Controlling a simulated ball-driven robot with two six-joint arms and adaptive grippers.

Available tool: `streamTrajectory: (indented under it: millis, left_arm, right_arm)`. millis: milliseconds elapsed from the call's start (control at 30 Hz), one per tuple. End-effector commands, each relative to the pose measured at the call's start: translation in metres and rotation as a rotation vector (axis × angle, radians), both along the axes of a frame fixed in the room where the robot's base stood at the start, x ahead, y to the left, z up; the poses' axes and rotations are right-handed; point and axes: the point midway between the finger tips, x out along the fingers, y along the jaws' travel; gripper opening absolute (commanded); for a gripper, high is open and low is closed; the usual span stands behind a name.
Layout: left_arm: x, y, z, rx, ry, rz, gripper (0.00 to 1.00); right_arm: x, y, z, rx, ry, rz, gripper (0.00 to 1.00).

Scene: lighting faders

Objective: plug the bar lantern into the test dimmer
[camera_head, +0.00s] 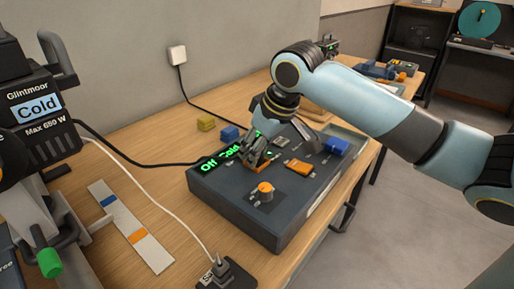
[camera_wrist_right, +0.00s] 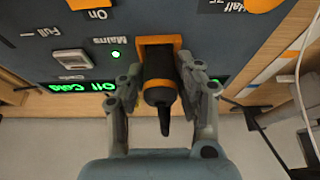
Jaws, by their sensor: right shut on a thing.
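The test dimmer (camera_head: 248,215) is a dark box on the wooden table, with a green display (camera_head: 220,160) reading "Off Cold". My right gripper (camera_wrist_right: 162,88) is shut on a black plug (camera_wrist_right: 160,92) with a tapered tail. In the wrist view the plug meets an orange square (camera_wrist_right: 152,46) on the dimmer's face; I cannot tell how deep it sits. In the head view the gripper covers the plug. A black lantern (camera_head: 58,146) labelled "Glintmoor Cold Max 650 W" stands at the left. A black cable (camera_head: 150,165) runs from beside it toward the dimmer.
A marked white strip (camera_head: 130,225) lies left. Blue and yellow blocks (camera_head: 206,124) are behind.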

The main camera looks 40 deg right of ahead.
Motion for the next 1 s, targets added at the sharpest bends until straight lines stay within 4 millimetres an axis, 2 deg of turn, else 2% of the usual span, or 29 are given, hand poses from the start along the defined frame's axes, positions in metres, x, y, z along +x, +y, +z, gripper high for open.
streamTrajectory:
  millis: [267,300,500,833,1000]
  left_arm:
    - [0.0,0.0,-0.001,0.0,0.0,0.0,0.0]
    - [0.0,0.0,-0.001,0.0,0.0,0.0,0.0]
    - [0.0,0.0,-0.001,0.0,0.0,0.0,0.0]
    - [-0.001,0.002,0.0,0.002,0.001,0.0,0.0]
    - [-0.001,0.001,0.0,0.001,0.001,0.0,0.0]
  right_arm:
    - [-0.004,0.001,-0.005,0.005,0.015,-0.003,0.03]
    - [-0.004,0.001,-0.005,0.005,0.015,-0.003,0.38]
    - [-0.003,0.0,-0.005,0.004,0.014,-0.002,0.61]
    - [-0.004,-0.001,0.002,0.001,0.007,-0.001,0.61]
    - [-0.015,-0.002,0.029,-0.004,0.006,0.002,0.61]
